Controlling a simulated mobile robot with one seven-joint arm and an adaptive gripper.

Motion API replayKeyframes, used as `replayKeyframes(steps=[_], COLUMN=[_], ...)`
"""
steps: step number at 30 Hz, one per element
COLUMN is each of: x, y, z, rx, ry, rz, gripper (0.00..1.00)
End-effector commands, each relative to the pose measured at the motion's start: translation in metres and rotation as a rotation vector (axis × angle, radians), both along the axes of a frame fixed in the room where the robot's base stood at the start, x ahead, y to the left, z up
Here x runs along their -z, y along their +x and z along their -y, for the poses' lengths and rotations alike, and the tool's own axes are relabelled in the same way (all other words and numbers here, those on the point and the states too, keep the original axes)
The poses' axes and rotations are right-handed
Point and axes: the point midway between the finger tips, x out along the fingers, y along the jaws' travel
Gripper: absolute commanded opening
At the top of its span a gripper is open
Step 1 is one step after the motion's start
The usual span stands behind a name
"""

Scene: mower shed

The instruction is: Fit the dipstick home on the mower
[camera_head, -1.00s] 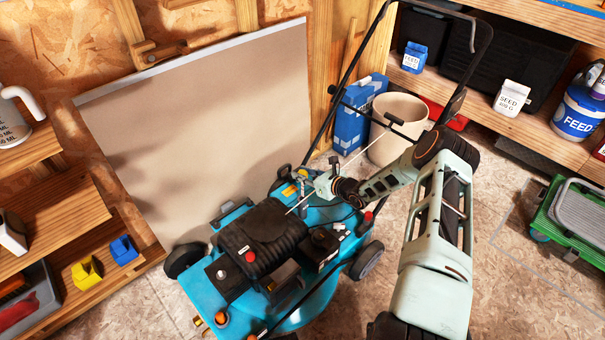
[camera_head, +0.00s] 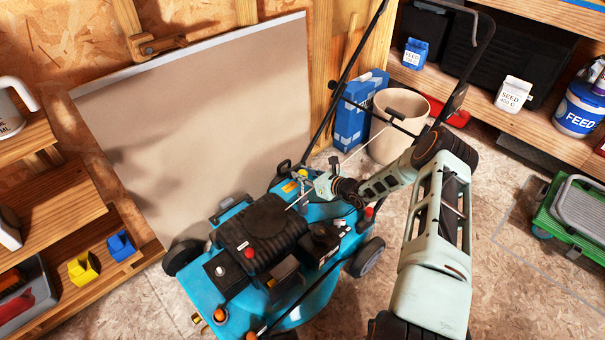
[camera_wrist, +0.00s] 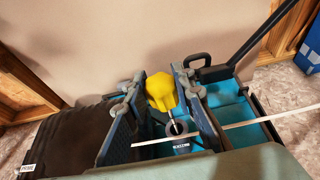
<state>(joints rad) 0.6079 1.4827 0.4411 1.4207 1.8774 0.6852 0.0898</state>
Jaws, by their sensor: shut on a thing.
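The teal mower (camera_head: 232,280) with its black engine cover (camera_head: 262,225) stands on the floor in the middle of the head view. My gripper (camera_head: 308,186) is over the mower's rear deck, beside the engine. In the wrist view, the dipstick's yellow grip (camera_wrist: 162,92) is between the two fingers of my gripper (camera_wrist: 160,105), which are shut on it. A short metal shank runs down from the grip to a dark ring (camera_wrist: 178,128) on the mower. I cannot tell how far the shank is inside the ring. In the head view the dipstick is small and partly hidden.
A thin pale cord or rod (camera_head: 352,153) crosses close by the fingers, from the engine toward the mower's handle (camera_head: 345,80). A tan board (camera_head: 190,120) leans behind the mower. A beige bin (camera_head: 385,150) and a blue box (camera_head: 350,122) stand beyond it.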

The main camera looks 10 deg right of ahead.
Motion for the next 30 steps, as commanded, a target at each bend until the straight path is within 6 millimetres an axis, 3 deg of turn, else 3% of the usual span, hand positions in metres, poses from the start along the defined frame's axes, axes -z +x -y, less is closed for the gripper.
replayKeyframes(steps=[30], x=[0.027], y=[0.0], z=[0.0], rx=[0.0], ry=[0.0], rz=[0.0], gripper=[0.02])
